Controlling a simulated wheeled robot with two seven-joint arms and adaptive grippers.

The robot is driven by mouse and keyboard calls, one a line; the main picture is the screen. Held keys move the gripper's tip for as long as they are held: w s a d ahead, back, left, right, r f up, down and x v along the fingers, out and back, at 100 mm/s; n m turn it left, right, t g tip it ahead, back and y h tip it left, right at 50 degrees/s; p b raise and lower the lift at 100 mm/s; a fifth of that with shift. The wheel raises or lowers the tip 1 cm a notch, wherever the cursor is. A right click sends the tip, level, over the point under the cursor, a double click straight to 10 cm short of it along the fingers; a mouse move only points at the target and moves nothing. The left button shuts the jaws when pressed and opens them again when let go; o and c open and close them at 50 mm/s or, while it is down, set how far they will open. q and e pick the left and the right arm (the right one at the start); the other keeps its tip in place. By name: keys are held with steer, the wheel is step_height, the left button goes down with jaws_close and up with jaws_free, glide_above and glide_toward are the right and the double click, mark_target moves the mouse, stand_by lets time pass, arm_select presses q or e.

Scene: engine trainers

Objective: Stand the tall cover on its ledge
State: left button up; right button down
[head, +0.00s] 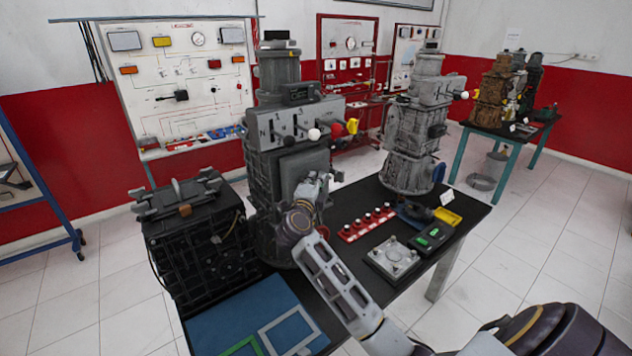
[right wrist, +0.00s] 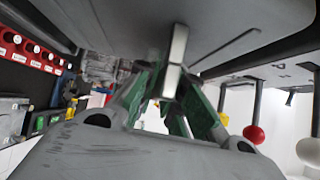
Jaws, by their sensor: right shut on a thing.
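The tall cover (head: 303,168) is a grey upright plate at the front of the large dark grey gearbox unit (head: 262,190) in the head view. My right gripper (head: 318,186) is in front of it, its arm coming from the lower right. In the right wrist view, its green-padded fingers (right wrist: 172,88) are shut on a thin bright metal grip (right wrist: 175,62), and a broad grey surface spreads just beyond. The ledge cannot be made out, and I cannot tell whether the cover touches it. My left gripper is out of view.
A black case unit (head: 195,245) stands left on the dark table (head: 345,205). A red rack with small pieces (head: 367,222), a grey square plate (head: 393,258) and a green-buttoned box (head: 432,238) lie to the right. Lever knobs (head: 314,134) jut out above the cover.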

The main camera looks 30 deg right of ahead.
steer(key=shift+r+p, duration=0.15)
steer(key=shift+p, duration=0.85)
stand_by(1.4)
steer(key=shift+f, duration=0.7)
stand_by(1.6)
steer(key=c, duration=1.5)
jaws_free()
steer(key=shift+s, duration=0.1)
steer(key=shift+o, duration=0.2)
steer(key=shift+f, duration=0.2)
steer(key=v, duration=1.2)
